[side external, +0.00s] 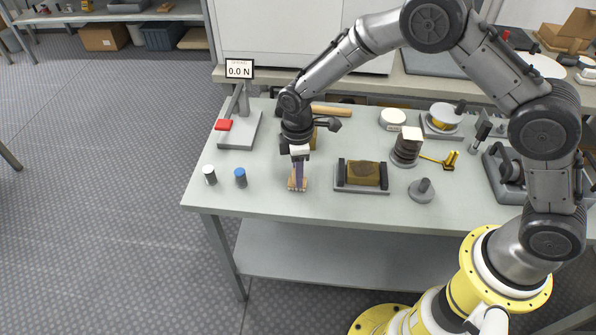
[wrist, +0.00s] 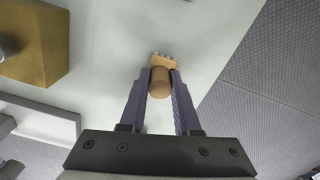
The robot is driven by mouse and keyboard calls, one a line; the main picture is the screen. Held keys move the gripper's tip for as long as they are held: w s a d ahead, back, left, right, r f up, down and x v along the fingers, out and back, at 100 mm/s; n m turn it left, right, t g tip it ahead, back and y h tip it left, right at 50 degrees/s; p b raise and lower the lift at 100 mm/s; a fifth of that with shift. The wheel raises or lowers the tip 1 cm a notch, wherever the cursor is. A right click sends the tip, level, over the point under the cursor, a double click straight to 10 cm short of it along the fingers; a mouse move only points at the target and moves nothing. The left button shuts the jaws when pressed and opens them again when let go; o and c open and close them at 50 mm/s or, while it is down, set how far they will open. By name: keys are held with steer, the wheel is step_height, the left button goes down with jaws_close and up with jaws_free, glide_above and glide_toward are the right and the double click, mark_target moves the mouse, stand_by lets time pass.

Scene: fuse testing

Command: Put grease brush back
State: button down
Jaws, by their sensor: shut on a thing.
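The grease brush (side external: 297,185) is a small light wooden piece with a row of pale tufts along one edge. It is at the front left part of the table, below my gripper (side external: 298,176), which points down. In the wrist view, the two purple fingers of my gripper (wrist: 160,85) are shut on the brush's round wooden handle (wrist: 161,82). The brush's tufted end (wrist: 166,58) shows beyond the fingertips. I cannot tell whether the brush touches the table.
A brown block sits in a grey holder (side external: 361,189) right of the brush. A blue-capped cylinder (side external: 240,177) and a white-capped one (side external: 209,175) stand left. A force stand (side external: 240,130) is behind them. The table's front edge (side external: 300,219) is near; the surface around the brush is clear.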

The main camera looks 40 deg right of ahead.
steer(key=c, duration=0.6)
jaws_free()
steer(key=shift+f, duration=0.1)
step_height(320, 180, up, 12)
steer(key=shift+r, duration=0.2)
steer(key=s+d+r+m+t, duration=0.1)
steer(key=s+d+r+m, duration=0.25)
steer(key=s+r, duration=0.3)
steer(key=s+d+r+m+t, duration=0.2)
steer(key=s+d+r, duration=0.3)
steer(key=r, duration=0.2)
steer(key=s+d+m+t, duration=0.1)
steer(key=s+m, duration=0.1)
steer(key=s, duration=0.3)
steer(key=s+d+m, duration=0.2)
steer(key=s, duration=0.4)
steer(key=s+d+m+t, duration=0.1)
steer(key=s+d+m, duration=0.1)
steer(key=s, duration=0.4)
steer(key=shift+s+d+r+m+t, duration=0.1)
steer(key=shift+s+d+m+t, duration=0.05)
steer(key=shift+d+m+t, duration=0.15)
